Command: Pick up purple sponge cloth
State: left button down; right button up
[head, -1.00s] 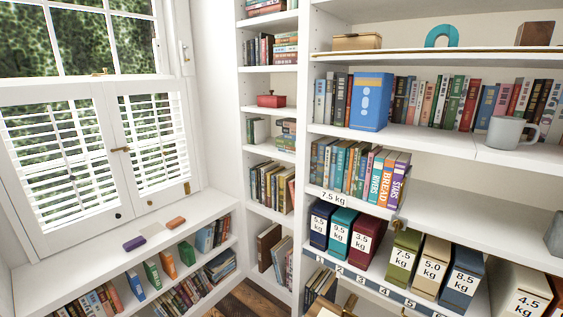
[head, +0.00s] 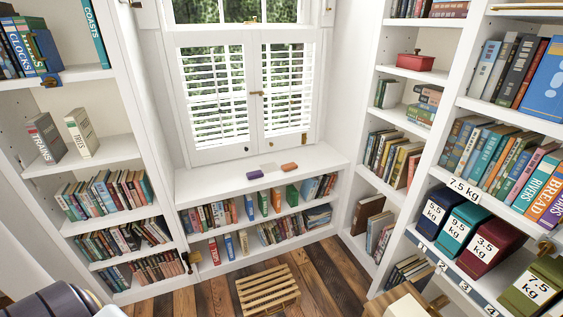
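The purple sponge cloth (head: 254,174) is a small flat block. It lies on the white window-seat top (head: 215,178) under the shuttered window. A pale cloth (head: 268,167) and an orange cloth (head: 289,167) lie in a row to its right. Neither of my grippers shows in the head view. A dark rounded part at the lower left corner looks like one of my arm links. Nothing touches the purple cloth.
A wooden pallet (head: 267,290) lies on the plank floor (head: 330,270) in front of the window seat. Bookcases stand on both sides. Weight-labelled boxes, such as a red one (head: 490,240), stand at the right. A wooden object (head: 400,303) is at the lower right.

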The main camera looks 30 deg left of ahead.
aim_at(255, 174)
jog(key=u, duration=1.2)
